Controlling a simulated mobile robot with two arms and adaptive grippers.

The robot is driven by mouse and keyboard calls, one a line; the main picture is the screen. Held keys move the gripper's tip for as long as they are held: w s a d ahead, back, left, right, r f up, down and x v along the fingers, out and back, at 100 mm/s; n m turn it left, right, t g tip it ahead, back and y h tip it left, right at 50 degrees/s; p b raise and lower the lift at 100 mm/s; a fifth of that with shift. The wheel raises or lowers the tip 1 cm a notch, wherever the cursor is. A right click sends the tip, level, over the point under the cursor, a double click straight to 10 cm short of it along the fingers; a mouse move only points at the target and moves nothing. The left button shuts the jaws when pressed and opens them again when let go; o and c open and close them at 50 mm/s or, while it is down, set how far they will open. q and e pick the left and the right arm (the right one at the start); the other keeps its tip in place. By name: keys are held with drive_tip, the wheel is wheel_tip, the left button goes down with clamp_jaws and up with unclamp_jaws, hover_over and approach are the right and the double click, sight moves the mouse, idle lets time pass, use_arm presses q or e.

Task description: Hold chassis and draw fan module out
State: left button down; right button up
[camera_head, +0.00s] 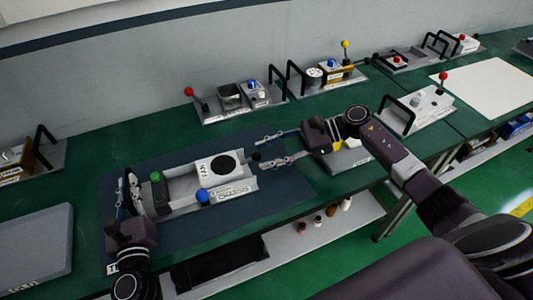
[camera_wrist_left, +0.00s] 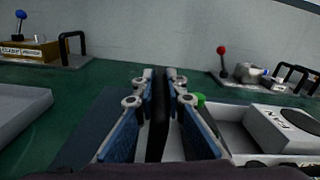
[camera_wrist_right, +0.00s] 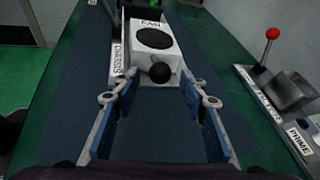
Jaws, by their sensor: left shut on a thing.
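The chassis (camera_head: 180,208) is a grey open tray on a dark blue mat, labelled CHASSIS. The fan module (camera_head: 205,177), a white box with a black disc on top, sits in its right part and also shows in the right wrist view (camera_wrist_right: 170,52). A black ball knob (camera_wrist_right: 160,72) sticks out of its end. My left gripper (camera_head: 128,190) is shut on a black upright handle (camera_wrist_left: 158,120) at the chassis's left end. My right gripper (camera_head: 268,150) is open, its fingertips either side of and just short of the knob, not visibly touching it.
A green knob (camera_head: 155,177) and a blue knob (camera_head: 202,196) stand on the chassis. Several lever fixtures (camera_head: 240,100) line the back of the green bench. A grey slab (camera_head: 35,245) lies at left. The mat right of the chassis is bare.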

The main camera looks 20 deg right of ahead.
use_arm(q)
drive_tip(key=shift+s+a+f, duration=0.1)
drive_tip(key=shift+f, duration=0.35)
use_arm(e)
drive_tip(key=v, duration=1.1)
drive_tip(key=shift+s+d, duration=0.2)
drive_tip(key=shift+d, duration=0.05)
use_arm(q)
drive_tip(key=c, duration=2.1)
unclamp_jaws()
drive_tip(key=shift+o, duration=1)
drive_tip(key=shift+w+r, duration=0.15)
drive_tip(key=shift+w, duration=0.05)
use_arm(e)
drive_tip(key=shift+w+a, duration=0.1)
drive_tip(key=shift+w, duration=0.05)
use_arm(q)
drive_tip(key=shift+s+r, duration=0.1)
drive_tip(key=shift+s, duration=0.1)
drive_tip(key=s, duration=1.1)
drive_tip(key=shift+s+a, duration=0.25)
drive_tip(key=shift+s, duration=0.1)
